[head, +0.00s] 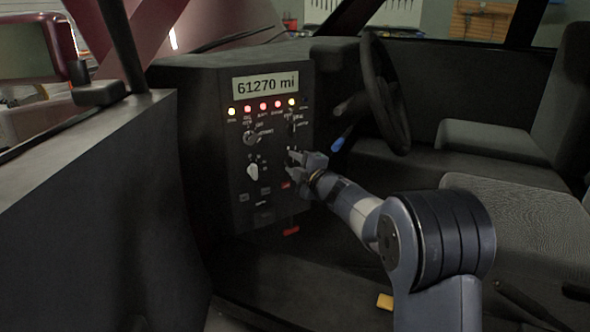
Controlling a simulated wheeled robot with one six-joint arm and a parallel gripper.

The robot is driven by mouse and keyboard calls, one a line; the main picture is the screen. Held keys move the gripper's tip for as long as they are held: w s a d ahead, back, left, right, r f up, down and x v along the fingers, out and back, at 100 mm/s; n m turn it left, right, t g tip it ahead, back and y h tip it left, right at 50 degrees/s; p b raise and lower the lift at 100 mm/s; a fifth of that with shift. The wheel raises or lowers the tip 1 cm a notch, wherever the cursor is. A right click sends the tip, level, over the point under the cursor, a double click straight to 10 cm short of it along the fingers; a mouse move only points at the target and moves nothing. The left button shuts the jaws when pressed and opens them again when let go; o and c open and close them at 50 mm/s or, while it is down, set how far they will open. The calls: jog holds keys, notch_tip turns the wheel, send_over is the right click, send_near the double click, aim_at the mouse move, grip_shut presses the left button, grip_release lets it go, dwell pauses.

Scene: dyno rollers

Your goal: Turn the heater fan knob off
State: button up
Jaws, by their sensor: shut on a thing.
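The dark control panel (275,215) stands in the middle of the head view and carries several knobs. My gripper (293,161) reaches in from the right and is shut on a knob at the panel's lower right. The fingers hide most of this knob, so I cannot tell which way it points. The labels are too small to read, so I cannot confirm that it is the heater fan knob. A pale knob (252,172) at lower left points roughly upright. A dark knob (251,138) is above it, and another dark knob (292,128) is at upper right.
A display (265,86) reads "61270 mi", with a row of red and yellow lights (263,106) below it. A red lever (291,231) is low on the panel. The steering wheel (384,95), a blue-tipped stalk (338,145) and the seat (535,220) are at right.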

jog(key=shift+n, duration=0.4)
jog(key=o, duration=1)
jog(key=p+v, duration=0.1)
jog(key=v, duration=0.9)
jog(key=shift+s+d, duration=0.2)
jog(key=shift+s, duration=0.15)
jog(key=b+x, duration=0.1)
jog(key=x, duration=0.9)
jog(key=shift+w+a, duration=0.2)
jog(key=shift+w, duration=0.15)
